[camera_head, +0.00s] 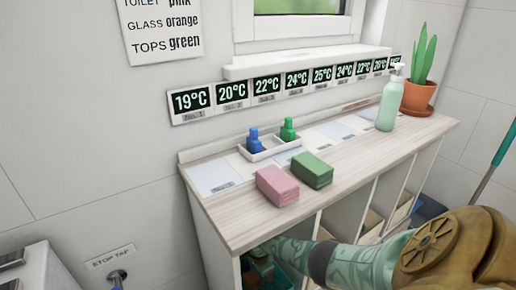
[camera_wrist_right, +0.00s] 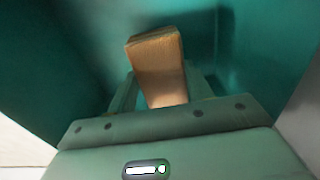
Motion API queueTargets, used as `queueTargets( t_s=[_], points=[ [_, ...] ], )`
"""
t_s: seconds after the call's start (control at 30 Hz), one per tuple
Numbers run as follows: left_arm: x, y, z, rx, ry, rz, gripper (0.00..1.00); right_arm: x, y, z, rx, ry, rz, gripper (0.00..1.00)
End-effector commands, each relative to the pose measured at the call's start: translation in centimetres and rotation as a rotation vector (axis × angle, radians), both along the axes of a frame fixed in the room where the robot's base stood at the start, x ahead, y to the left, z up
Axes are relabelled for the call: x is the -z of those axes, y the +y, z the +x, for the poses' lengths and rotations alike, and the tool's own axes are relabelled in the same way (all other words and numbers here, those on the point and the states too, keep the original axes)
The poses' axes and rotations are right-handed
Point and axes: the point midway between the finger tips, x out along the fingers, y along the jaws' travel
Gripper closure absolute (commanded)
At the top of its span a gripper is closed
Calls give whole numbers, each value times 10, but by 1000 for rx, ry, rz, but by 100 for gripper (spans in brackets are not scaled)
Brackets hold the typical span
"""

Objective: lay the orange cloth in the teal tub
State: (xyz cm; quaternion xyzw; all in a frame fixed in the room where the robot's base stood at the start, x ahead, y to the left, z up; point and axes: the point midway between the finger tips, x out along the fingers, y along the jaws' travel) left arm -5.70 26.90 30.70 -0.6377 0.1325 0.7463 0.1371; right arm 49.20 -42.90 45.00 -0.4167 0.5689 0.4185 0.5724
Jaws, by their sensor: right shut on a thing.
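The orange cloth (camera_wrist_right: 157,62) is a folded, block-like tan-orange piece in the right wrist view. My right gripper (camera_wrist_right: 158,92) is shut on it, with a finger on each side. The teal tub (camera_wrist_right: 260,60) surrounds the cloth and the fingers, its walls showing left, right and behind. In the head view my right arm reaches into the leftmost lower bay of the cart, where the gripper (camera_head: 262,268) is partly hidden under the top. Whether the cloth touches the tub floor I cannot tell. My left gripper is not in view.
Upright dividers (camera_head: 343,215) separate the lower bays.

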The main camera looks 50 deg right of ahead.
Motion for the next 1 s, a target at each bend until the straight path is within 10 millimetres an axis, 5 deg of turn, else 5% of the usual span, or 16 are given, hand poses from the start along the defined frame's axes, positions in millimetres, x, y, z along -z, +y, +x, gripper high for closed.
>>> queueTargets(
  t_s=[0.37,0.4,0.5,0.77,1.0],
  points=[
    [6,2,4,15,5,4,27,11,0,-1,1,2,1,68],
    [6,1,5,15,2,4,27,10,0,-1,1,1,0,47],
    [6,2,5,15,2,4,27,10,0,0,1,1,0,28],
    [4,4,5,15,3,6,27,8,0,0,1,1,0,28],
    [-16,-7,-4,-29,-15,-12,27,-34,-2,2,-1,-7,-3,28]
  ],
)
